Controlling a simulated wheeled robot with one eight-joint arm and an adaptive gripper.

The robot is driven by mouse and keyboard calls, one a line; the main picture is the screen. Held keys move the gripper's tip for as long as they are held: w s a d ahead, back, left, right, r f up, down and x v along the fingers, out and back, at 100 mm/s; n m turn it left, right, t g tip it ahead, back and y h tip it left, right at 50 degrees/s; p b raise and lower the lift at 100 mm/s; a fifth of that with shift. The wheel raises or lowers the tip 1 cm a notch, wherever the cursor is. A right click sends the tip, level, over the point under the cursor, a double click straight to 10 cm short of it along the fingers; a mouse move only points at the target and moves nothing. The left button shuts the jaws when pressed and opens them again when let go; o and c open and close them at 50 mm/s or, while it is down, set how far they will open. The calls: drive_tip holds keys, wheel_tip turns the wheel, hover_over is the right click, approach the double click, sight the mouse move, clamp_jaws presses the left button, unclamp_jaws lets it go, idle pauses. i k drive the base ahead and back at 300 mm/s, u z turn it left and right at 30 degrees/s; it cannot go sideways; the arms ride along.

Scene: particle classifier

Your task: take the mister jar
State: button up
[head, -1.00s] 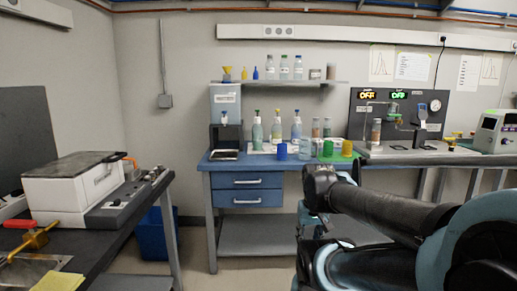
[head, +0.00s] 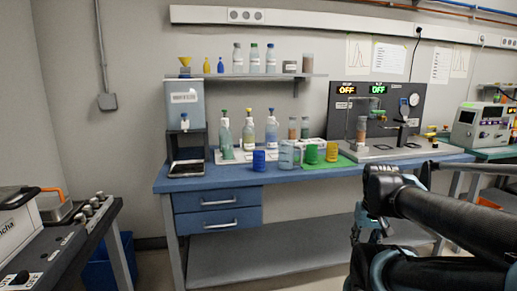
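I cannot tell for sure which vessel is the mister jar. A clear jug-like beaker (head: 287,155) stands in front, between a blue cup (head: 258,160) and a green cup (head: 311,154). Two small reddish-brown jars (head: 299,127) stand behind. My gripper (head: 366,228) seems to hang below the black arm, in front of the bench's right part and apart from the vessels. Its fingers are too unclear to judge.
A shelf (head: 240,76) above holds bottles and jars. A water dispenser (head: 185,105) stands at the bench's left, a panel rig (head: 385,105) at its right. A dark side table (head: 75,235) is at the left. Floor is clear before the drawers (head: 218,208).

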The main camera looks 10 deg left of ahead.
sight(227, 144)
drive_tip(key=u, duration=0.2)
drive_tip(key=i, duration=1.05)
drive_tip(key=u, duration=0.6)
